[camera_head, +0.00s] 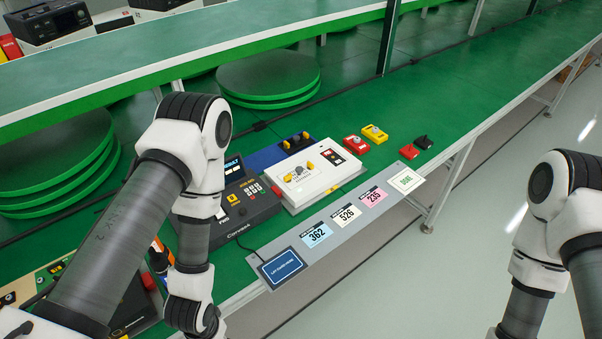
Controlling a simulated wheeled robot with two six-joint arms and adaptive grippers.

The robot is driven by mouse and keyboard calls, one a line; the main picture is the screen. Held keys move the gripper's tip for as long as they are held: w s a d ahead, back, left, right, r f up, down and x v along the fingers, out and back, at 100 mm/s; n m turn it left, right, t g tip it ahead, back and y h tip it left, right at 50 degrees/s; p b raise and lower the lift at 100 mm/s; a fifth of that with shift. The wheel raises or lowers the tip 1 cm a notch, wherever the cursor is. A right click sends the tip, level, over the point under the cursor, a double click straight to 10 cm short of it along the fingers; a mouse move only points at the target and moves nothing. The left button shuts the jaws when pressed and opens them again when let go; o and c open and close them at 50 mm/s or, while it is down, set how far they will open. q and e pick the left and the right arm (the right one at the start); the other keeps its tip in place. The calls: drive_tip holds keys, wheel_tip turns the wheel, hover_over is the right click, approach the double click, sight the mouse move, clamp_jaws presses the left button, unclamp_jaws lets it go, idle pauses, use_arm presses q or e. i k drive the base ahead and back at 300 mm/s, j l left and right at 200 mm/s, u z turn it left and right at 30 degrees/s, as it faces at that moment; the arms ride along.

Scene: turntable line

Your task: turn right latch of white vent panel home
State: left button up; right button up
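The white vent panel (318,187) lies on the green table, in the middle of the head view. A round grey fitting and small yellow pieces show on its top face.
A dark keypad device (247,207) stands close left of the panel. A blue board (265,157) with dark knobs lies behind it. A grey strip (336,240) with numbered cards runs along the front.

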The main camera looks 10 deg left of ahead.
sight(300, 174)
drive_tip(key=i+j+z, duration=0.25)
drive_tip(key=j+z, duration=0.1)
drive_tip(key=z, duration=0.15)
drive_tip(key=i+j+z, duration=0.1)
drive_tip(key=i+j, duration=0.35)
drive_tip(key=i, duration=0.15)
